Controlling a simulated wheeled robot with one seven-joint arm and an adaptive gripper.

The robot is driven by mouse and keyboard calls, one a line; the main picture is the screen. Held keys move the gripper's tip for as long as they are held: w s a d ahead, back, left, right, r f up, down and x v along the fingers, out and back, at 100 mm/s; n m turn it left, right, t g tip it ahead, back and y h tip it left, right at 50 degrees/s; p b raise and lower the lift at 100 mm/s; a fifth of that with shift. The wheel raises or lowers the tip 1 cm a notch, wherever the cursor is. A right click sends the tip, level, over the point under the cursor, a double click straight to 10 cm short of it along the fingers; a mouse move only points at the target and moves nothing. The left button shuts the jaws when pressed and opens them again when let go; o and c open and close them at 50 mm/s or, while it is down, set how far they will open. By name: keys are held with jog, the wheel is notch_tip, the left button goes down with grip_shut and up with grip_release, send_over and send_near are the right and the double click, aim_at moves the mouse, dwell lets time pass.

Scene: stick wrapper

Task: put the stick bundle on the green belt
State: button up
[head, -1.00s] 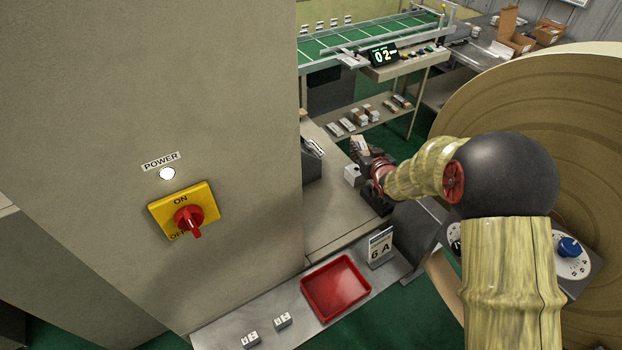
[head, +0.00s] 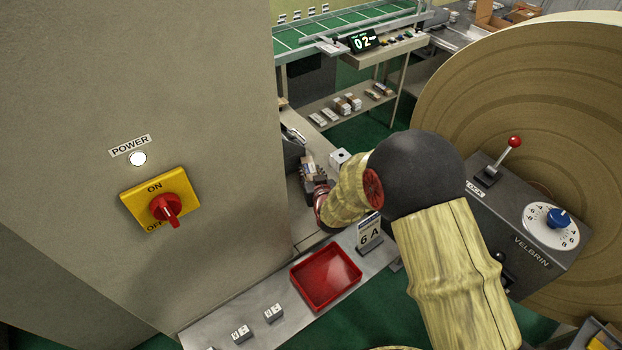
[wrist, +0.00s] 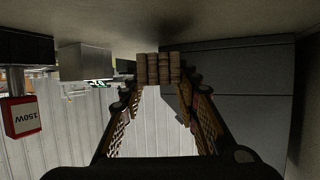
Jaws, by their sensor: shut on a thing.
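My gripper (head: 312,178) is in the middle of the head view, partly hidden by my own arm, beside the corner of the big beige cabinet. It is shut on the stick bundle (head: 308,164), a small brownish block. In the wrist view the bundle (wrist: 158,67) shows as several pale brown sticks side by side between the two fingertips (wrist: 160,84). The green belt (head: 352,20) runs across the top of the head view, well beyond the gripper, with metal rails and white cross lines.
The beige cabinet (head: 130,80) with its power switch (head: 162,203) fills the left. A red tray (head: 326,277) lies on a metal shelf in front. The big brown drum (head: 540,90) and a dark control box (head: 520,215) stand right. Wrapped bundles lie on a shelf (head: 325,118) beneath the belt.

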notch_tip(320, 180, down, 3)
jog(key=shift+r+b, duration=0.1)
jog(key=shift+b, duration=0.3)
jog(key=o, duration=1.1)
jog(key=shift+o, duration=0.3)
jog(key=p+v, duration=0.2)
jog(key=v, duration=1)
jog(key=shift+r, duration=0.1)
